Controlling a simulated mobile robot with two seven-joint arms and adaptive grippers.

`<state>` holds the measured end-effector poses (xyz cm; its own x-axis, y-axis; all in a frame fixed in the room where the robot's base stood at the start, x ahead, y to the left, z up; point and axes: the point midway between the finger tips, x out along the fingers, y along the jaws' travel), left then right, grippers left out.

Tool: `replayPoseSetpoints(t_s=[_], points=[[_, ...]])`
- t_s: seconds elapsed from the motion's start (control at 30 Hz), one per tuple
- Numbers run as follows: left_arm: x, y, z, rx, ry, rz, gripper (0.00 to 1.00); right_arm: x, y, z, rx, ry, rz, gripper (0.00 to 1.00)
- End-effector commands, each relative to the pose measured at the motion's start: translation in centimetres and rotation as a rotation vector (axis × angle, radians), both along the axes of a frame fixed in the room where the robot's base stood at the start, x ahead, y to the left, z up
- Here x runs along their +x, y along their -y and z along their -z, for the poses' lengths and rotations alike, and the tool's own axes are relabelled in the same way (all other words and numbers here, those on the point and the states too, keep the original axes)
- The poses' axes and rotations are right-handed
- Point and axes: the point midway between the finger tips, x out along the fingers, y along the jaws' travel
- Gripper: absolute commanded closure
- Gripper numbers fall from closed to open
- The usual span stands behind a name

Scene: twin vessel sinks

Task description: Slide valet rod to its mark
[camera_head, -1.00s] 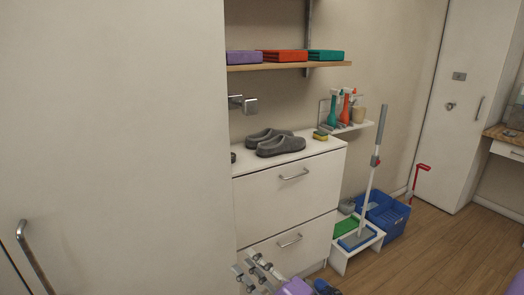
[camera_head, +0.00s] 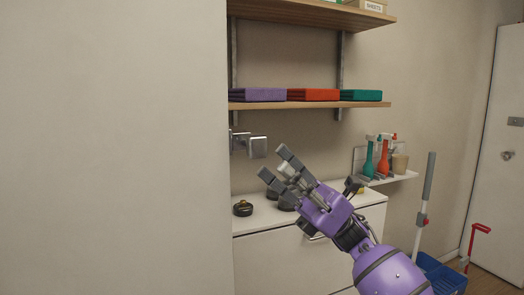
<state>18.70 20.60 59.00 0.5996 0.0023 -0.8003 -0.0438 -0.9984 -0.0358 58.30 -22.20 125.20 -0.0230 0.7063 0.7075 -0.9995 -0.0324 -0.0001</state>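The valet rod (camera_head: 257,147) looks like a short chrome fitting with a square end, on the wall above the white cabinet. Its left part runs up to the edge of the large pale panel and may be hidden by it. My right gripper (camera_head: 276,164) is purple with grey fingers. It is in front of the cabinet top, just below and right of the rod in the picture. Its fingers are spread with nothing between them, and it appears apart from the rod. I cannot make out a mark on the rod. My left gripper is not in view.
A large pale panel (camera_head: 115,150) fills the left side. A wooden shelf (camera_head: 300,105) with folded purple, red and teal cloths hangs above. Grey shoes on the cabinet (camera_head: 275,255) are mostly hidden behind my gripper; a small dark round object (camera_head: 243,208) lies beside them.

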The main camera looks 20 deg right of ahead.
Motion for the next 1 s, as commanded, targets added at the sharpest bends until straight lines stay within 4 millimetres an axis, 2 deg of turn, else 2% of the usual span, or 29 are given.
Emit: replayPoseSetpoints(t_s=[0.2, 0.4, 0.6, 0.83, 0.87, 1.0], points=[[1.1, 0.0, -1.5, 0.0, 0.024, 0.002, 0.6, -0.3, -2.2, -2.7, -0.001, 0.009, -0.004, 0.73], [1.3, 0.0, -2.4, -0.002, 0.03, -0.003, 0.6, -0.3, -4.3, -4.7, 0.0, 0.006, -0.003, 0.73], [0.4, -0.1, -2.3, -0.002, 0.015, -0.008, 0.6, -0.3, -5.3, -5.4, 0.001, 0.001, -0.002, 0.73], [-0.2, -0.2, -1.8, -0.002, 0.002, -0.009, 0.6, -0.2, -5.3, -5.4, 0.001, -0.001, -0.001, 0.73], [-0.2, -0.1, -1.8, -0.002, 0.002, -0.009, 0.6, -0.2, -5.3, -5.4, 0.001, -0.001, -0.001, 0.75], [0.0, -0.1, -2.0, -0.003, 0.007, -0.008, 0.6, -0.2, -5.3, -5.4, 0.001, -0.001, -0.002, 0.93]])
